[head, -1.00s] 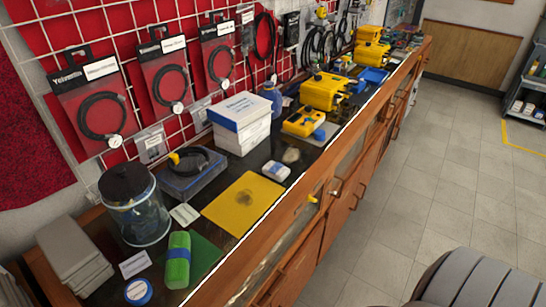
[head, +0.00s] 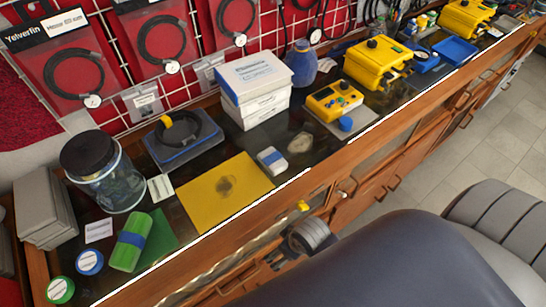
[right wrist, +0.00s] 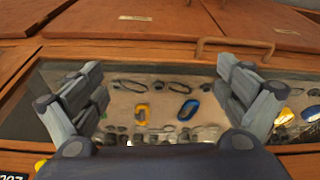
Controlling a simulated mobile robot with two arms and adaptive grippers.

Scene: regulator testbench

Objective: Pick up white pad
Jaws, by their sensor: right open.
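A small white pad with a blue band (head: 271,160) lies on the dark bench top, just right of the yellow mat (head: 226,188) in the head view. My right gripper (head: 308,236) is beside the bench front, below and to the right of the pad, apart from it. In the right wrist view my right gripper (right wrist: 160,78) has its fingers spread wide with nothing between them. The pad is not visible in that view. My left gripper is not in view.
Near the pad stand white boxes (head: 252,87), a yellow device (head: 335,101) and a pale round lump (head: 301,143). A green roll (head: 130,241) and a glass jar (head: 104,173) are at left. The wooden bench edge runs between gripper and pad.

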